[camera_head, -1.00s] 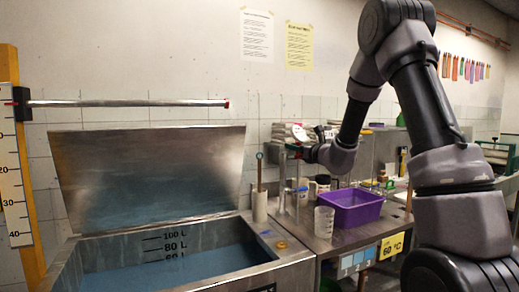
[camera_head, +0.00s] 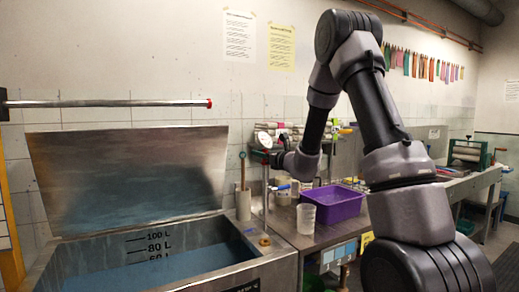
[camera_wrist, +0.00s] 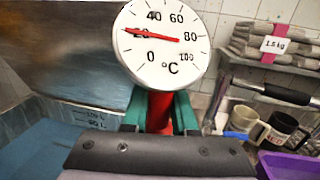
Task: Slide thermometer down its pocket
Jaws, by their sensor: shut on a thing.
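The thermometer (camera_head: 263,139) has a round white dial and a thin stem hanging below my gripper. In the wrist view its dial (camera_wrist: 161,50) faces the camera, red needle near 20 °C, with a red neck under it. My gripper (camera_head: 269,159) is shut on this neck; its green fingers (camera_wrist: 160,112) stand on either side. A brass-coloured ring (camera_head: 265,240) on the right rim of the steel vat (camera_head: 225,275) may be the pocket's mouth. The stem is roughly upright above the rim's right side; whether its tip touches the ring is too small to tell.
The vat holds blue liquid, its lid (camera_head: 130,180) raised behind.

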